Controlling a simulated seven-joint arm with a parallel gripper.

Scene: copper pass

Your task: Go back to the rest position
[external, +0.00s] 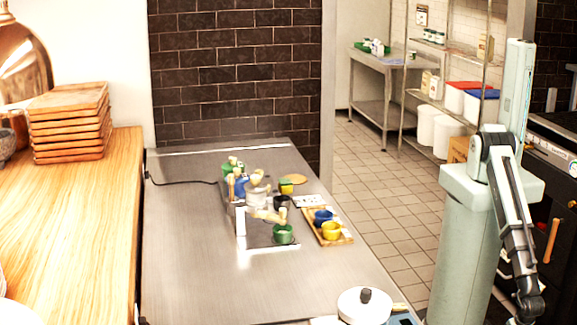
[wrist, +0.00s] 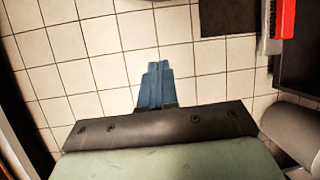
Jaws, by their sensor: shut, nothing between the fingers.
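My gripper (external: 528,306) hangs low at the right edge of the external view, at the end of my folded arm beside my pale green column. It is well to the right of the steel counter (external: 190,285) and holds nothing. In the wrist view, my gripper's two bluish fingers (wrist: 155,72) are pressed together over the tiled floor (wrist: 75,75), with nothing between them.
The steel counter carries green, yellow and blue cups, a wooden tray (external: 347,240) and a white lidded pot (external: 363,308). A dark oven (external: 556,185) stands close by on the right. Wooden boards (external: 70,130) are stacked at left. Tiled floor lies open behind.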

